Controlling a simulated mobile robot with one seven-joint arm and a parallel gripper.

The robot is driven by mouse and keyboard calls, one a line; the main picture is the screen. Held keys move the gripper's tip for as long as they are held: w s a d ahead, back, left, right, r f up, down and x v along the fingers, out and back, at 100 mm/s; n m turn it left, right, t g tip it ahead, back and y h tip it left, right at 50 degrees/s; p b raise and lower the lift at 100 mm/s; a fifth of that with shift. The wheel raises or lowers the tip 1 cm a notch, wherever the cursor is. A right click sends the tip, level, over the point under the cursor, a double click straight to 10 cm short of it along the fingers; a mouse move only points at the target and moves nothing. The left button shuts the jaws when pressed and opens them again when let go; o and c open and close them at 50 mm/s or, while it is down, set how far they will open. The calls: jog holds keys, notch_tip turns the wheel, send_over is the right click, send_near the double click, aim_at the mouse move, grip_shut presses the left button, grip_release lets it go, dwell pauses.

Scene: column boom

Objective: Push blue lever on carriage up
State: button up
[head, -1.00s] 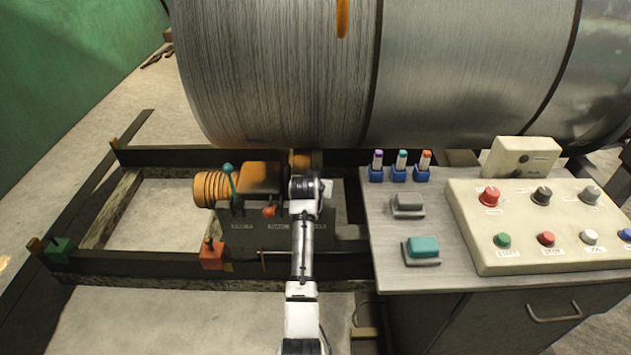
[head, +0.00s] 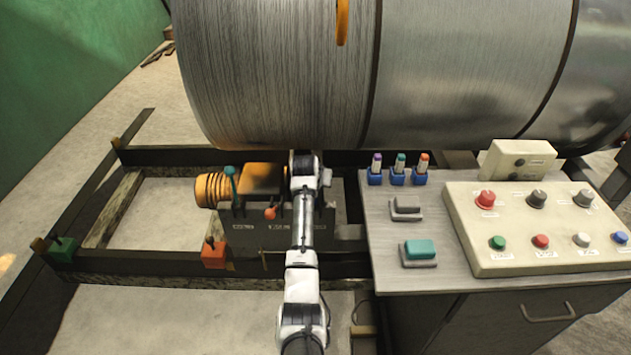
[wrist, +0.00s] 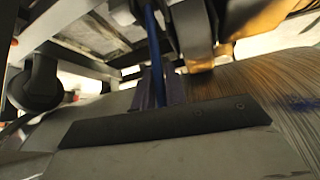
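The carriage (head: 275,232) is a dark grey block with an orange top, standing in the rail frame below the big drum. Its teal lever (head: 231,185) stands up at the left and its red-knobbed lever (head: 270,213) is in the middle. The blue lever is hidden behind my arm in the head view. In the wrist view a blue rod (wrist: 153,45) runs down towards my gripper (wrist: 160,88). Dark narrow finger shapes lie close around the rod's lower end. Whether they touch or clamp it cannot be told. In the head view my wrist covers the fingers.
The steel drum (head: 290,80) is close behind the carriage. A control desk (head: 385,258) with a button panel (head: 490,255) stands to the right. A red box (head: 213,256) and a green box (head: 62,250) with levers sit on the front rail.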

jog(key=o, duration=0.3)
jog(key=shift+w, duration=0.1)
jog(key=shift+o, duration=0.2)
jog(key=b+v, duration=0.2)
jog(key=v, duration=1.2)
jog(key=shift+f, duration=0.1)
